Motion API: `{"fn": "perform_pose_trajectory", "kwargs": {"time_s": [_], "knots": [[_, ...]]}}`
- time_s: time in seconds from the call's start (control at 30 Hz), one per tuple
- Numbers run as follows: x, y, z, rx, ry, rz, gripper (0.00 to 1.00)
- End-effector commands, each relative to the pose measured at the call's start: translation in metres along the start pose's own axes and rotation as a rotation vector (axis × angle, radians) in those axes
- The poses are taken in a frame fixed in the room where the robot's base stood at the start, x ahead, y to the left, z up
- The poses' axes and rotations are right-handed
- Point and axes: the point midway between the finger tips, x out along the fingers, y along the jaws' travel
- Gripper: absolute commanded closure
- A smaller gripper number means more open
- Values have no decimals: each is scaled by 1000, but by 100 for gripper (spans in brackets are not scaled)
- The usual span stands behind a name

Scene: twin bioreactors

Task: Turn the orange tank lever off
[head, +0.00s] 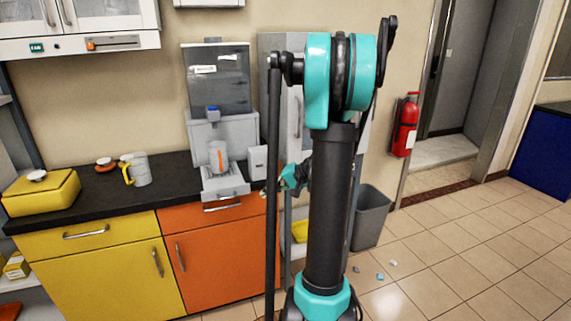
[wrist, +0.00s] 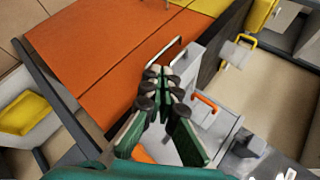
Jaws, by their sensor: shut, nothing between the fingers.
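A grey machine (head: 225,133) with a dark, see-through tank (head: 216,80) stands on the counter in the head view. A small blue-topped part (head: 213,113) is on its front; I cannot tell whether it is a lever. A pale mug with an orange handle (head: 218,157) stands on its tray, and the orange handle also shows in the wrist view (wrist: 206,103). I cannot pick out an orange tank lever for sure. My gripper (wrist: 160,74) is shut and empty, over the machine's front edge near a drawer handle in the wrist view.
An orange cabinet (head: 217,258) and a yellow cabinet (head: 107,278) stand under the black counter. A mug with a yellow handle (head: 139,170) and a yellow box (head: 42,195) stand left of the machine.

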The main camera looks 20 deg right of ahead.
Motion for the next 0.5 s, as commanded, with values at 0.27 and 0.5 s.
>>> {"fn": "perform_pose_trajectory", "kwargs": {"time_s": [0.27, 0.5], "knots": [[-37, 16, -88, 96, 54, -252, 100], [-85, 46, -149, 134, 112, -467, 100]]}}
